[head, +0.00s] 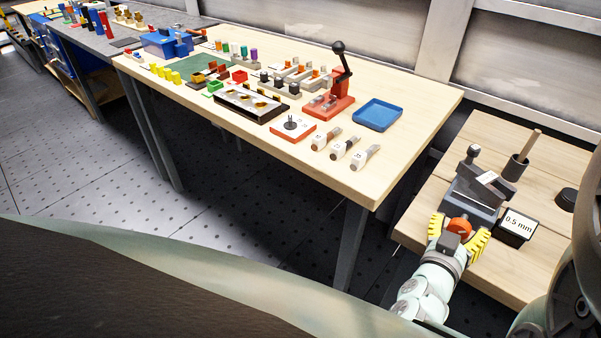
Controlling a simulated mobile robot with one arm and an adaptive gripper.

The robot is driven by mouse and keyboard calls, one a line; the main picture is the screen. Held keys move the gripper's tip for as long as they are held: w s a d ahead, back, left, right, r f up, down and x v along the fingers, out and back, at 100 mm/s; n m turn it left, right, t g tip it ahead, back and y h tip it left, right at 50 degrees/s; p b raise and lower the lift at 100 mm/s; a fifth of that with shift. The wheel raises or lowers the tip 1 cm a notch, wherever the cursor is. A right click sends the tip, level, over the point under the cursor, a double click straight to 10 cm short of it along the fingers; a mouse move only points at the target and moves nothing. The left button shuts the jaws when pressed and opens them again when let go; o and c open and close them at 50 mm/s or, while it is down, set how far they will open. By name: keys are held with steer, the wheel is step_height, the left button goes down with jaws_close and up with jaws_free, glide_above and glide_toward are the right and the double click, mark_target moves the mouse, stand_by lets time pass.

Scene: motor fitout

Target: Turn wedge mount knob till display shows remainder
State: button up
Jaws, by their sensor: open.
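The wedge mount (475,196) is a grey metal block with a sloped top on the small wooden table at the right. Its orange-red knob (459,227) faces my arm at the near side. My gripper (462,236) has yellow ribbed fingers, spread open on either side of the knob; whether they touch it cannot be told. The display (518,223) is a dark box with a white face reading "0.5 mm", just right of the mount. The far side of the knob is hidden.
A cup with a wooden handle (516,167) and a black round piece (566,199) stand behind the display. The long workbench (420,108) at left carries a blue tray (377,115), a red lever press (331,105) and several small parts. A gap separates the tables.

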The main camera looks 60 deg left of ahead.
steer(key=shift+s+a, duration=0.1)
steer(key=shift+s, duration=0.05)
steer(key=shift+c, duration=0.2)
steer(key=c, duration=0.9)
steer(key=shift+f+m+b, duration=0.35)
steer(key=shift+m+b, duration=0.25)
steer(key=shift+b, duration=0.2)
steer(key=shift+m+b, duration=0.9)
steer(key=shift+r+m+b, duration=0.2)
steer(key=shift+m+b, duration=0.15)
steer(key=shift+m, duration=0.45)
steer(key=o, duration=0.9)
steer(key=shift+r, duration=0.1)
steer(key=shift+o, duration=0.2)
steer(key=shift+r, duration=0.1)
